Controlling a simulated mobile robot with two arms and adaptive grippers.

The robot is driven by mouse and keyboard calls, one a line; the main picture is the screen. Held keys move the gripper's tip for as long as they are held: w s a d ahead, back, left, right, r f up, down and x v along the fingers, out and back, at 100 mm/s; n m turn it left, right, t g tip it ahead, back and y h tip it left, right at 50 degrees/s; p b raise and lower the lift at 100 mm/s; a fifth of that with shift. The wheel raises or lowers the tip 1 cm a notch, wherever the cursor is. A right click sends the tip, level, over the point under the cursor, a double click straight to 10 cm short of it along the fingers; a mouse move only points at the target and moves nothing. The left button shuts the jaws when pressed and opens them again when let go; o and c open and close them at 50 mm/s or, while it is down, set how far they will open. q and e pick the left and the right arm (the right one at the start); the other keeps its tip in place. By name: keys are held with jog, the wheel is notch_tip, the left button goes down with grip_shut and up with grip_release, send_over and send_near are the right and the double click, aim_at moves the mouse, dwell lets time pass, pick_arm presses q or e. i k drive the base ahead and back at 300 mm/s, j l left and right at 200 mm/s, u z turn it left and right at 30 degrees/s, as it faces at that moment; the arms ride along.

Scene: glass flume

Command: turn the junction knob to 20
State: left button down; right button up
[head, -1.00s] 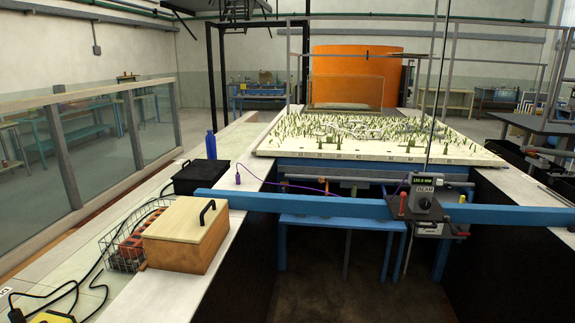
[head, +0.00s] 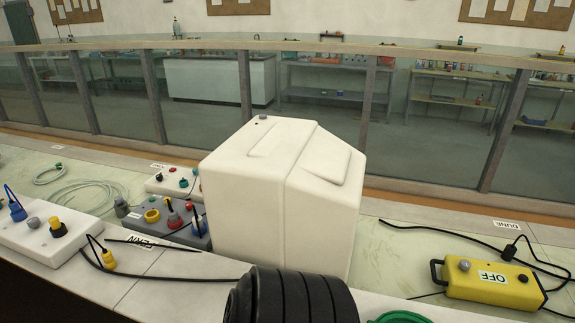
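I cannot tell which knob is the junction knob, and no knob scale is readable. A grey box (head: 165,230) with yellow, red and other knobs or plugs stands left of a big white casing, which hides part of it. A white box (head: 48,238) at the left edge bears a grey knob (head: 33,222) and blue and yellow plugs. Another white box (head: 170,182) with small red and teal knobs lies behind the grey one. A yellow box (head: 492,281) marked OFF, with a grey knob (head: 464,265), lies at the right. Neither gripper is in view.
The big white casing (head: 270,195) fills the middle of the bench. A black ribbed round thing (head: 295,297) and a green rim (head: 402,317) are at the bottom edge. Loose cables cross the bench (head: 385,275). A glass barrier (head: 315,95) runs behind.

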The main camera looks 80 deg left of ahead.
aim_at(34, 223)
jog(key=k+l+u, duration=0.1)
jog(key=u, duration=4.15)
jog(key=z, duration=0.35)
